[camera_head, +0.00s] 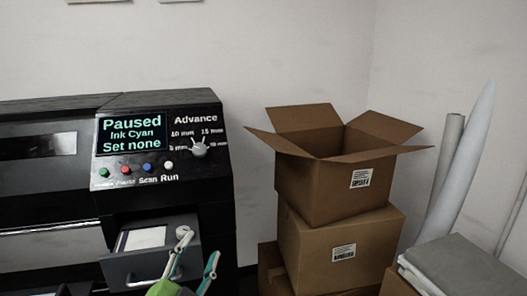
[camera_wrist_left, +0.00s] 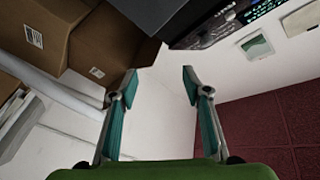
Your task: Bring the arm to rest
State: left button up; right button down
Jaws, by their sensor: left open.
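My left gripper (camera_head: 197,255) is at the bottom of the head view, in front of the right side of an open drawer (camera_head: 122,266) in a black printer. Its two fingers are spread apart with nothing between them. I cannot tell whether it touches the drawer. In the left wrist view the teal-padded fingers of the gripper (camera_wrist_left: 160,77) are also apart and empty, with white wall behind them. My right gripper is in neither view.
The black printer (camera_head: 40,185) has a screen (camera_head: 131,134) reading "Paused, Ink Cyan, Set none", a dial (camera_head: 199,150) and coloured buttons. Stacked cardboard boxes (camera_head: 340,245), the top one open, stand right of it. White rolls (camera_head: 462,160) lean in the corner behind a grey stack (camera_head: 460,268).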

pick_arm(q)
jog(key=s+a+f+n+g+y, duration=0.1)
jog(key=s+a+f+n+g, duration=0.15)
jog(key=f, duration=0.35)
jog(key=s+a+f+n+g+y, duration=0.2)
jog(key=s+f, duration=0.1)
jog(key=f, duration=0.3)
jog(key=s+a+f+n+g, duration=0.15)
jog(key=s+f+g, duration=0.35)
jog(key=s+f, duration=0.6)
jog(key=s+f+n+g, duration=0.3)
jog(key=s+f+g, duration=0.35)
jog(key=s, duration=0.75)
notch_tip(320, 180, down, 27)
jog(key=s, duration=0.2)
jog(key=s+a+f+g, duration=0.1)
jog(key=s+a+f, duration=0.2)
jog(key=s+f, duration=1.2)
jog(key=shift+s+a+f+m+g, duration=0.15)
jog(key=shift+s+m+g, duration=0.25)
jog(key=shift+s, duration=0.65)
